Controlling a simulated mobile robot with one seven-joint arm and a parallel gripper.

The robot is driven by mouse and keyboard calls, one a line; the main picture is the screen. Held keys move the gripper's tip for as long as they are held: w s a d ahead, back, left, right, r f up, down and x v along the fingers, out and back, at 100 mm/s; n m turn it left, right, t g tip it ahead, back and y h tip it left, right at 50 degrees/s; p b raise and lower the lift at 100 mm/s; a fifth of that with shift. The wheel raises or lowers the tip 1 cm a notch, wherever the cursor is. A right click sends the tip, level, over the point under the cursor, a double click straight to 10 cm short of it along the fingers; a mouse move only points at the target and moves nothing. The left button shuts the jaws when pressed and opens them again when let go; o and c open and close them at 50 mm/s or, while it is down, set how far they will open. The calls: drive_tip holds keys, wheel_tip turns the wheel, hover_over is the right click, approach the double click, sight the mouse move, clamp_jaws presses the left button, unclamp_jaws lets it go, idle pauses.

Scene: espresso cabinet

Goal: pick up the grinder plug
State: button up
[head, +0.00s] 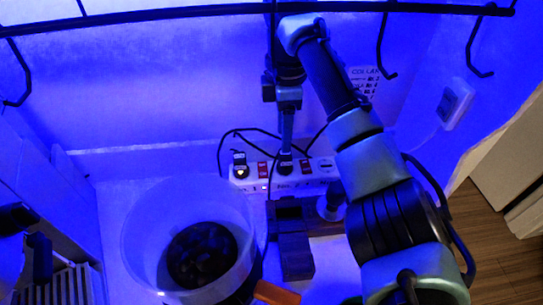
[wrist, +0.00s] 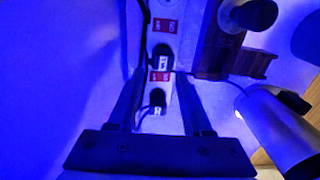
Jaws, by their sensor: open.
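Two black plugs with small white labels sit in the white power strip (head: 312,183) at the back wall: a left plug (head: 240,166) and a middle plug (head: 285,165). The labels are too small to read, so I cannot tell which is the grinder plug. In the wrist view one plug (wrist: 157,100) shows between the fingers and another plug (wrist: 162,58) lies farther up the strip (wrist: 163,88). My gripper (wrist: 160,80) is open and empty, its fingers on either side of the strip. In the head view my gripper (head: 286,150) points down at the strip.
A clear hopper (head: 135,235) with dark beans stands front left. A dark stand (head: 295,255) and a tamper (head: 331,204) are in front of the strip. Black cables loop behind the strip. Hooks (head: 388,65) hang from the rail above.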

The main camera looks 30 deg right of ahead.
sight(285, 155)
drive_tip(key=shift+s+d+f, duration=0.1)
drive_tip(key=shift+s+f, duration=0.05)
drive_tip(key=shift+f, duration=0.35)
drive_tip(key=shift+s+f, duration=0.15)
drive_tip(key=shift+f, duration=0.3)
drive_tip(key=shift+f+p, duration=0.45)
drive_tip(key=shift+f, duration=1.95)
clamp_jaws()
